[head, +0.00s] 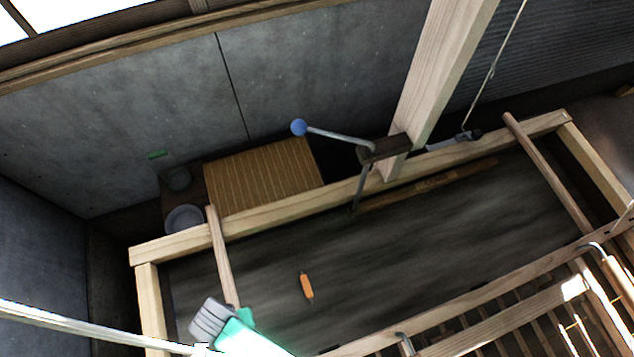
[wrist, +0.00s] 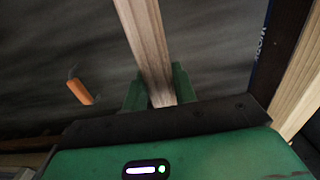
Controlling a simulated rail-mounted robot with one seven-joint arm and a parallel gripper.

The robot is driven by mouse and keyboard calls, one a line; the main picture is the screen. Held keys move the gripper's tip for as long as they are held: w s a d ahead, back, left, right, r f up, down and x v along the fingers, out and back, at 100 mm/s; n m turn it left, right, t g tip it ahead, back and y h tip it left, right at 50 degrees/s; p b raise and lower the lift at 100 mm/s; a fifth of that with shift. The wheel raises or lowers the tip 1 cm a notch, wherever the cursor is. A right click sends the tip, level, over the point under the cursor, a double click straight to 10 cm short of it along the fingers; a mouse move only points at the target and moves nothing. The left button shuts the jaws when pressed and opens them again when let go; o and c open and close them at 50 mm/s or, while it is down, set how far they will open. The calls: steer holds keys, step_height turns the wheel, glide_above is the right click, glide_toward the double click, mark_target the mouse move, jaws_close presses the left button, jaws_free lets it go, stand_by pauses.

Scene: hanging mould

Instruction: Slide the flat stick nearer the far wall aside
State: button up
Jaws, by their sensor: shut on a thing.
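A flat wooden stick (head: 222,258) lies across the left part of the pale timber frame, its upper end on the back rail. My gripper (head: 242,316) is at this stick's lower end. In the wrist view, the stick (wrist: 146,38) runs between the two green fingers of my gripper (wrist: 159,88), which is shut on it. The stick's gripped end is partly hidden by my gripper in the head view. A second flat stick (head: 548,172) lies across the right part of the frame, apart from my gripper.
The timber frame's back rail (head: 290,212) runs below a ribbed brown panel (head: 262,178). A lever with a blue knob (head: 299,127) and a thick post (head: 440,75) stand at that rail. An orange-handled tool (head: 307,287) is right of the held stick; it also shows in the wrist view (wrist: 80,91).

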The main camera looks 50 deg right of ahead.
steer(key=w+a, duration=0.1)
steer(key=a+b, duration=0.1)
steer(key=a, duration=0.1)
steer(key=w+a, duration=0.1)
steer(key=a, duration=0.1)
steer(key=shift+w+a+b, duration=0.1)
steer(key=shift+w+b, duration=0.2)
steer(key=shift+w, duration=0.05)
steer(key=o, duration=1)
steer(key=shift+w+a, duration=0.15)
steer(key=shift+a, duration=0.05)
steer(key=shift+o, duration=0.2)
steer(key=shift+d, duration=0.1)
step_height(320, 180, up, 8)
steer(key=p, duration=0.1)
steer(key=shift+f, duration=0.1)
